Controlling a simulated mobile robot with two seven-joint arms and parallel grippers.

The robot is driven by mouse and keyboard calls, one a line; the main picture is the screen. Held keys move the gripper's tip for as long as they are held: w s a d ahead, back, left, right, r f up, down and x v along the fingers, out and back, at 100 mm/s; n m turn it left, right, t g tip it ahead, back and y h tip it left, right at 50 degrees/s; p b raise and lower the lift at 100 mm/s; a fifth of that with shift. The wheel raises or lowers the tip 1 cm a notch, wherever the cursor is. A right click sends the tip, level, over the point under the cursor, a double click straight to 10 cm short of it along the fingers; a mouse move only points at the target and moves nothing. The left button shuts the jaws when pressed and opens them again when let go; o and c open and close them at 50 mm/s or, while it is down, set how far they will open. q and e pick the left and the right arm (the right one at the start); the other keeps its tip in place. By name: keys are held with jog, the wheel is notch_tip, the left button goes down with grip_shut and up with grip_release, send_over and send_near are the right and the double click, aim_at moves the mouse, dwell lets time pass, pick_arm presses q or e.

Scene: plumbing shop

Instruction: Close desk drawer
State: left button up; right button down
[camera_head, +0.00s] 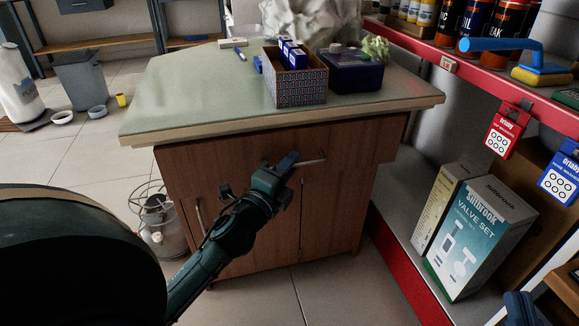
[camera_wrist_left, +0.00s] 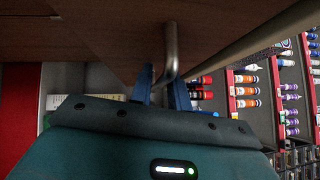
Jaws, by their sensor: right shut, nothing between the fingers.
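The wooden desk (camera_head: 230,215) stands in the middle of the head view under a pale green top. Its drawer (camera_head: 355,145) is at the upper right of the front, and its face stands a little out from the desk. The drawer has a thin metal handle (camera_head: 313,162), which also shows close up in the left wrist view (camera_wrist_left: 170,48). My left gripper (camera_head: 287,165) is at the left end of this handle. Its blue fingers (camera_wrist_left: 164,88) lie on both sides of the bar and close on it. My right gripper (camera_head: 522,308) shows only partly at the bottom right corner, shut and empty.
A patterned box (camera_head: 302,90) and a dark blue bin (camera_head: 355,72) stand on the desktop. A red-edged shelf (camera_head: 405,270) with a valve set box (camera_head: 480,240) runs close along the right. A wire-caged item (camera_head: 158,220) stands left of the desk. Floor in front is clear.

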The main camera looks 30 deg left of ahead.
pick_arm(q)
jog(key=shift+w, duration=0.1)
pick_arm(e)
jog(key=shift+w+r, duration=0.1)
jog(key=shift+r, duration=0.1)
pick_arm(q)
jog(key=shift+c, duration=0.5)
grip_shut()
pick_arm(e)
jog(key=shift+f, duration=0.1)
